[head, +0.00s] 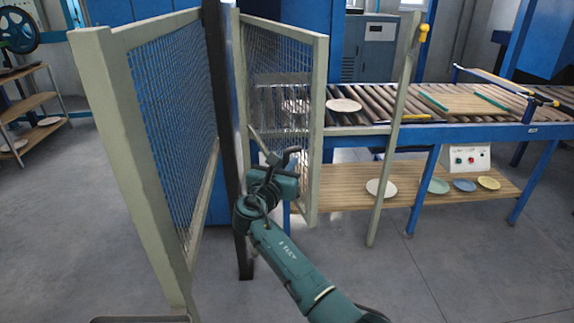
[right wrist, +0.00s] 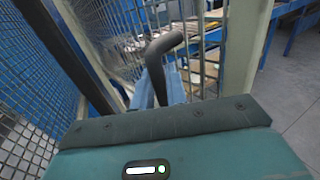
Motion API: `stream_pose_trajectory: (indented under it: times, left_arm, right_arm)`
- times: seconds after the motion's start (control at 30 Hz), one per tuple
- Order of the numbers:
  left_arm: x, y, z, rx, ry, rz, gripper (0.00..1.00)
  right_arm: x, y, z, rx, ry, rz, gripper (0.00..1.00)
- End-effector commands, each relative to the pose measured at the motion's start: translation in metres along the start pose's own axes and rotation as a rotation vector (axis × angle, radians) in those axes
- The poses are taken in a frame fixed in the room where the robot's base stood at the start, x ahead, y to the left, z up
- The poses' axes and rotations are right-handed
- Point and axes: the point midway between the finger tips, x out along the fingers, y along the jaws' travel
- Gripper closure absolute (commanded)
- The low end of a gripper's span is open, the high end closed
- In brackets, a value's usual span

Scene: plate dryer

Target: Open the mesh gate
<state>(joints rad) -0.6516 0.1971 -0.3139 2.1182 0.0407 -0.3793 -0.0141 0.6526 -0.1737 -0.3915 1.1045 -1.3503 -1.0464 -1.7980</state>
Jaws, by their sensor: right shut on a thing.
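The mesh gate (head: 318,120) has a pale frame filled with wire mesh. It stands right of a dark post (head: 218,120). A wide gap separates its right edge from the pale post with a yellow fitting (head: 398,130), so it stands at least partly open. My right gripper (head: 284,170) is at the near side of the gate, shut on a dark bent handle (right wrist: 163,45). The handle rises in front of the gripper in the right wrist view, with the gate's mesh (right wrist: 205,45) behind it. The fingertips are partly hidden. My left gripper is not in view.
A fixed mesh panel (head: 125,130) stands close on the left. Behind the gate runs a roller conveyor (head: 450,125) with plates and a wooden lower shelf (head: 410,205). A small shelf rack (head: 30,105) stands far left. The grey floor at the front right is clear.

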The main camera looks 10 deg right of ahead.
Motion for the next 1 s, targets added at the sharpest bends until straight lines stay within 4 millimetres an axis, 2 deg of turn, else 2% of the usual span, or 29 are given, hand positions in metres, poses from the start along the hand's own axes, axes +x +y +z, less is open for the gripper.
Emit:
stream_pose_trajectory:
  times: [0.2, 0.23, 0.43, 0.73, 1.0]
  left_arm:
    - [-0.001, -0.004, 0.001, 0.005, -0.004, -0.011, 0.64]
    - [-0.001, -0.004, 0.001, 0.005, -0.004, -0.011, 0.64]
    - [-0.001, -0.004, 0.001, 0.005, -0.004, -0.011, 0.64]
    - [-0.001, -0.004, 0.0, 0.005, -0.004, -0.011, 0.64]
    - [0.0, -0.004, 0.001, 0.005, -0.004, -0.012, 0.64]
  right_arm:
    - [0.0, 0.0, -0.001, 0.0, 0.002, 0.001, 1.0]
    - [0.0, 0.0, -0.001, 0.0, 0.002, 0.001, 0.84]
    - [0.0, 0.0, -0.001, 0.0, 0.002, 0.0, 0.68]
    - [-0.005, 0.0, -0.002, 0.0, 0.002, 0.001, 0.68]
    - [-0.047, -0.001, -0.003, 0.004, 0.006, 0.002, 0.68]
